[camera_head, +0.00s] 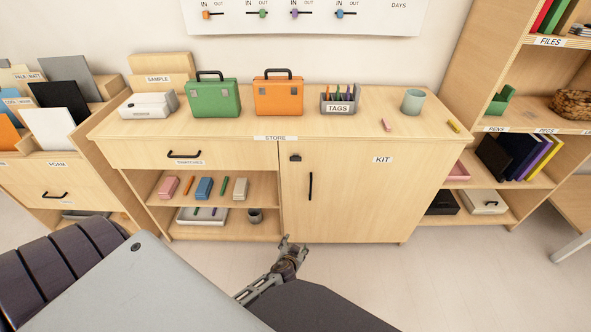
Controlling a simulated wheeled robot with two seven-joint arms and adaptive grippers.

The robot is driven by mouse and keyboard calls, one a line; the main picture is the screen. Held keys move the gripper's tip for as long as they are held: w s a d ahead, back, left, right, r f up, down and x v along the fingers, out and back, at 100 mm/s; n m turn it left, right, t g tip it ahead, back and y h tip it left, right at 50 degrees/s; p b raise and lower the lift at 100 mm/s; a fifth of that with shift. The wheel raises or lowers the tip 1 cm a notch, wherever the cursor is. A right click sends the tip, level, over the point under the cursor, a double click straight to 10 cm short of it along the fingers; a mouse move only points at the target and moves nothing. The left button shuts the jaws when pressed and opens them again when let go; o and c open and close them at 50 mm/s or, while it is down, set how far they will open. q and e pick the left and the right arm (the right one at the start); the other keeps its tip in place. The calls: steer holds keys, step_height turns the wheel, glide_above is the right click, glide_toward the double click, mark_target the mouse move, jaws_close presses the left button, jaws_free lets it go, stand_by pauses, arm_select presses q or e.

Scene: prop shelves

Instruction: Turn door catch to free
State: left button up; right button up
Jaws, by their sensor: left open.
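The door catch (295,158) is a small dark piece at the upper left corner of the cabinet door (350,205) labelled KIT. The door is shut, with a vertical black handle (310,187) below the catch. The catch is too small to tell exactly how it is turned. My left gripper (294,241) is open and empty at the bottom middle of the view. In the picture it shows well below the catch and handle, near the cabinet's lower edge. My right gripper is not in view.
The cabinet top (350,125) bears a green case (214,100), an orange case (278,97), a TAGS holder (339,107) and a cup (412,102). Open shelves (265,190) with small items lie left of the door. Clear floor (450,270) extends in front.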

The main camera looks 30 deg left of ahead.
arm_select(q)
steer(key=w+a+r+n+t+y+b, duration=0.1)
steer(key=w+r+n+t+y+b, duration=0.3)
steer(key=r, duration=0.9)
steer(key=n+t+y+b, duration=0.1)
steer(key=n+y+b, duration=0.1)
glide_toward(295, 161)
steer(key=v, duration=0.5)
steer(key=shift+s+a, duration=0.2)
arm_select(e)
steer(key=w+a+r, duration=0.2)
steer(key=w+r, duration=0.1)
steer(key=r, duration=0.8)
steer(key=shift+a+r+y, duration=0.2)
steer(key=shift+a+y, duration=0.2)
arm_select(q)
steer(key=shift+f, duration=0.1)
steer(key=shift+d+x, duration=0.1)
steer(key=shift+x, duration=3.35)
steer(key=shift+d+x, duration=0.15)
steer(key=shift+x, duration=3.25)
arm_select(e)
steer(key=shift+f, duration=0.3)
arm_select(q)
steer(key=shift+w, duration=0.25)
